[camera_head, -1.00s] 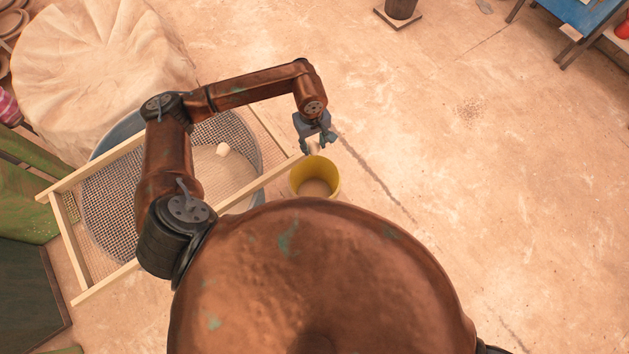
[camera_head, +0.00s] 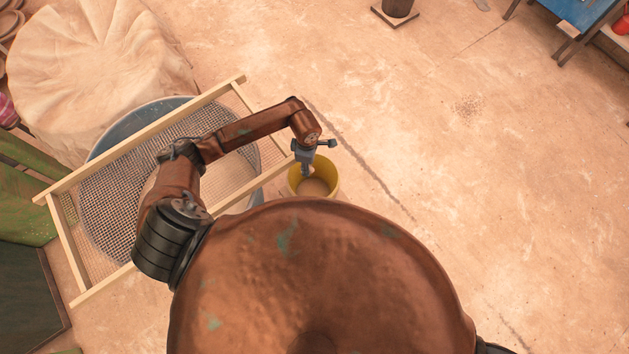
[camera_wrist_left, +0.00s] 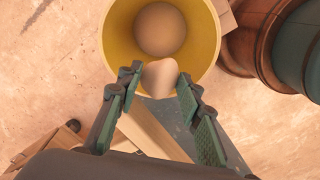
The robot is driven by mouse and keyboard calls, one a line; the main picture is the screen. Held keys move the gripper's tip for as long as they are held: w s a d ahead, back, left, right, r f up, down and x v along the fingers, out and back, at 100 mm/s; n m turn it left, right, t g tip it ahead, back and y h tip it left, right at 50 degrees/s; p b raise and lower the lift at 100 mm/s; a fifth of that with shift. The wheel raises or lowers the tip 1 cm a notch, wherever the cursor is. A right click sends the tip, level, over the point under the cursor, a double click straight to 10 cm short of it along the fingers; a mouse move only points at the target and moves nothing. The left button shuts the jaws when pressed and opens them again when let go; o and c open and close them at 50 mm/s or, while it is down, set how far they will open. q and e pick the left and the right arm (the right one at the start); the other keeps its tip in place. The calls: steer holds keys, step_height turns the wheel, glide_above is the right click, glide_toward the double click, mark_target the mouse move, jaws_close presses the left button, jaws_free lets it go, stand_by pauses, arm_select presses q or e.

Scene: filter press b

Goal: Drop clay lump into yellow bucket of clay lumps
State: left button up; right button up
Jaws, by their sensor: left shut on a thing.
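The yellow bucket (camera_head: 331,180) stands on the floor just beyond my body, beside the wooden frame. It also shows in the left wrist view (camera_wrist_left: 112,42), with a rounded brown mass of clay (camera_wrist_left: 160,28) inside it. My left gripper (camera_head: 309,170) points down over the bucket's far left part. In the left wrist view, the gripper (camera_wrist_left: 158,84) is shut on a pale clay lump (camera_wrist_left: 160,77) between its fingertips. The lump overlaps the bucket's near rim in that view. Its height above the bucket is hard to tell. My right gripper is out of view.
A wooden-framed mesh sieve (camera_head: 62,235) lies over a blue-grey round tub (camera_head: 125,127) left of the bucket. A cloth-covered round thing (camera_head: 100,65) stands behind it. A blue table (camera_head: 580,12) is at the far right. The floor right of the bucket is clear.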

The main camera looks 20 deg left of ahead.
arm_select(q)
steer(key=shift+f+b, duration=0.7)
steer(key=shift+f, duration=0.85)
steer(key=o, duration=1.3)
steer(key=shift+r, duration=0.1)
step_height(320, 180, up, 11)
steer(key=shift+r, duration=0.45)
